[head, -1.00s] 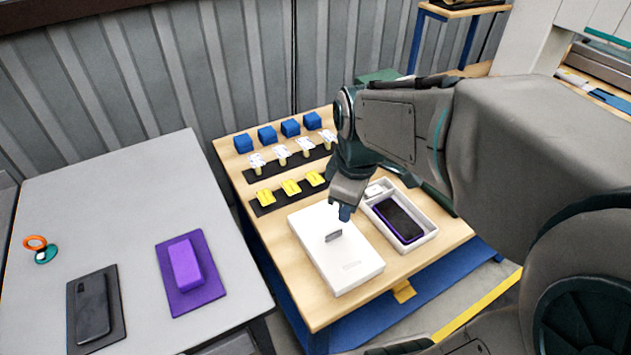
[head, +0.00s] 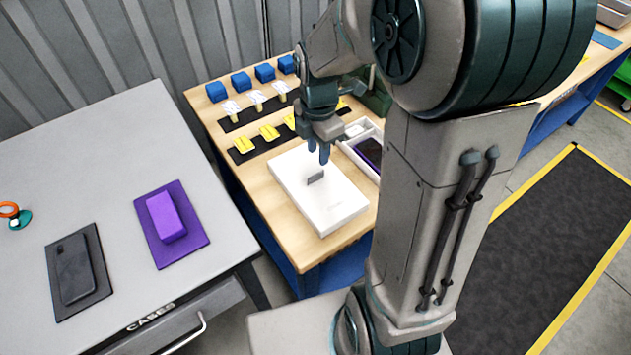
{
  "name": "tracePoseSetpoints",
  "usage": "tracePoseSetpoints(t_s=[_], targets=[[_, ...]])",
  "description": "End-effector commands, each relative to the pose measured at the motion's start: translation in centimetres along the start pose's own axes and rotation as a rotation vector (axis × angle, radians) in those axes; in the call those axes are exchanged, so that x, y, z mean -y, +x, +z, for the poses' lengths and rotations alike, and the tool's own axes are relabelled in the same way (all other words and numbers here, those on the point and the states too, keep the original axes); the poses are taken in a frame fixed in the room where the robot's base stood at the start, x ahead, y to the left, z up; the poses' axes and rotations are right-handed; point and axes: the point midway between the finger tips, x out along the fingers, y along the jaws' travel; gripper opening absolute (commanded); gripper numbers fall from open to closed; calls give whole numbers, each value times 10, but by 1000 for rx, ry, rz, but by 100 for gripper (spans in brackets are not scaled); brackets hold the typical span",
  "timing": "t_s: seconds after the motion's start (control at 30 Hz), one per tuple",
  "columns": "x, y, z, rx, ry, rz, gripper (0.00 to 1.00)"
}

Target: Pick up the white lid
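The white lid (head: 325,205) lies flat on the wooden table. A small grey tab (head: 315,178) stands up from its middle. My gripper (head: 319,153) points down just above the lid, over the tab's upper side in the picture. Its two dark blue fingers look slightly apart with nothing between them. Whether a fingertip touches the tab cannot be told.
An open white box with a dark phone (head: 370,152) stands right of the lid, partly behind my arm. Yellow pieces (head: 269,132), white-and-yellow items (head: 256,98) and blue blocks (head: 241,81) line the table's back. A grey table (head: 110,145) at left holds a purple box (head: 166,216) and a dark phone (head: 74,268).

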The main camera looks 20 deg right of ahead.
Motion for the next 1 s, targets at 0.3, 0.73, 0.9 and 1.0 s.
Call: tracePoseSetpoints(t_s=[0.3, 0.73, 0.9, 1.0], targets=[[0, 34, 0, 0, 0, -2, 30], [-7, 81, -1, 0, 1, -1, 30], [-8, 84, -1, 0, 1, 0, 30], [-8, 84, -1, 0, 1, 0, 30]])
